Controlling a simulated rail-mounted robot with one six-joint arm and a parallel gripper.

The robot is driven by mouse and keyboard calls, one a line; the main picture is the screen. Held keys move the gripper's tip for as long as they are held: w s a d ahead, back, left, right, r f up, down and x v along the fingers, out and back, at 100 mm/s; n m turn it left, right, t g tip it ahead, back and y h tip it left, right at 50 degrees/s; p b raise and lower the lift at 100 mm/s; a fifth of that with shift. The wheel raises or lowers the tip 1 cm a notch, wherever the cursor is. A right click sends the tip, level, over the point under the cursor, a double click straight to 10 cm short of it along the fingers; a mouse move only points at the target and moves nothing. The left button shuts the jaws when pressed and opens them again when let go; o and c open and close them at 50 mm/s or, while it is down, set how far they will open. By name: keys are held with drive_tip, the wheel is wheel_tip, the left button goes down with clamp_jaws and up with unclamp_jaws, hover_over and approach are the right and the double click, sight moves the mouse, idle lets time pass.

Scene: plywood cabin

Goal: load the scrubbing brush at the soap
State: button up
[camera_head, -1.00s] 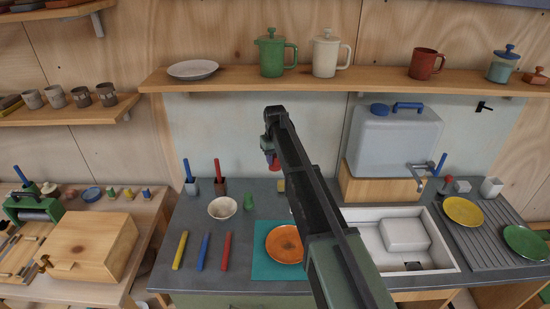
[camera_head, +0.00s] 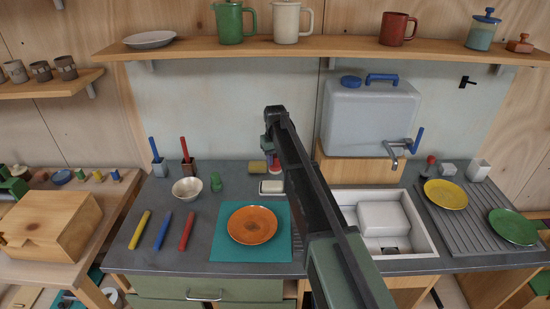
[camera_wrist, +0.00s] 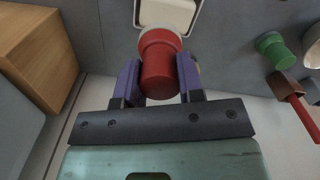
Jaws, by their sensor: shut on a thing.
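The scrubbing brush (camera_wrist: 160,66), with a rounded red body and a pale rim at its far end, is between the purple fingers of my gripper (camera_wrist: 160,80), which is shut on it. In the head view the brush (camera_head: 277,171) shows as a small red patch beside my arm, and my gripper (camera_head: 272,155) is partly hidden. The soap, a cream block in a dark-edged dish (camera_head: 271,187), lies on the counter just below the brush in the picture. In the wrist view the soap (camera_wrist: 170,12) is just beyond the brush's pale end; I cannot tell whether they touch.
A teal mat (camera_head: 224,249) with an orange plate (camera_head: 252,225) lies in front of the soap. A yellowish roll (camera_head: 258,167) lies behind it. A green piece (camera_head: 216,182) and a bowl (camera_head: 187,190) stand left; the sink (camera_head: 422,237) is right.

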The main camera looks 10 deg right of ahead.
sight(273, 173)
drive_tip(key=shift+a, duration=0.35)
drive_tip(key=f+b, duration=0.5)
drive_tip(key=shift+w+a, duration=0.1)
drive_tip(key=shift+a, duration=0.15)
drive_tip(key=shift+f+b, duration=0.45)
drive_tip(key=shift+b, duration=0.05)
drive_tip(key=shift+f+b, duration=0.55)
drive_tip(key=shift+b, duration=0.05)
idle(0.9)
wheel_tip(273, 173, up, 7)
drive_tip(key=p, duration=0.7)
drive_tip(key=shift+r, duration=0.1)
idle(0.5)
